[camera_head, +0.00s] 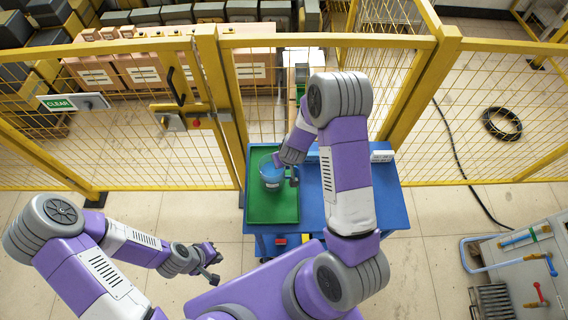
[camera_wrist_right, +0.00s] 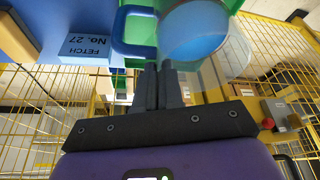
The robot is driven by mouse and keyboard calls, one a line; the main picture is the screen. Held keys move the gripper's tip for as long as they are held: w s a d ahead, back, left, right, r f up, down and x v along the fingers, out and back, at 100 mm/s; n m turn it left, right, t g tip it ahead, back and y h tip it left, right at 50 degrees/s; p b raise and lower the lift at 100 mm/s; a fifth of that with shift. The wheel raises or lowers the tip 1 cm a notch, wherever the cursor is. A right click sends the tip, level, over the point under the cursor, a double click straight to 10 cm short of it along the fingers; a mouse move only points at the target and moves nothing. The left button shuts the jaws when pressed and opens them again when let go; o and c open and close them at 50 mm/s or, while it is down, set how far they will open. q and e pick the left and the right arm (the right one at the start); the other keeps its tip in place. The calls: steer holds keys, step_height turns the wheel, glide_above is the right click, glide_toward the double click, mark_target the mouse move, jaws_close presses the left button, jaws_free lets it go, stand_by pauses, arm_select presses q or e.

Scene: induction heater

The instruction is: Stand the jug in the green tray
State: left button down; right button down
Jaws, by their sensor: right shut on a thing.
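A blue jug (camera_head: 271,179) is at the upper part of the green tray (camera_head: 272,212) in the head view. It looks upright, but I cannot tell whether its base touches the tray. My right gripper (camera_head: 293,177) is at the jug's right side. In the right wrist view the gripper (camera_wrist_right: 168,75) is shut on the jug's blue handle (camera_wrist_right: 125,30), with the jug's round body (camera_wrist_right: 195,35) just beyond the fingers. The fingers hide part of the handle. My left gripper (camera_head: 214,268) is open and empty, left of the table and away from the tray.
The tray lies on the left of a blue table (camera_head: 393,205). A label reading "FETCH No. 27" (camera_wrist_right: 84,48) shows in the wrist view. Yellow mesh fencing (camera_head: 130,150) stands behind the table. A grey cabinet with coloured handles (camera_head: 525,270) is at the right.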

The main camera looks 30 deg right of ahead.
steer(key=shift+w+f, duration=0.1)
steer(key=shift+f, duration=0.55)
steer(key=shift+f, duration=0.15)
steer(key=c, duration=1.3)
jaws_free()
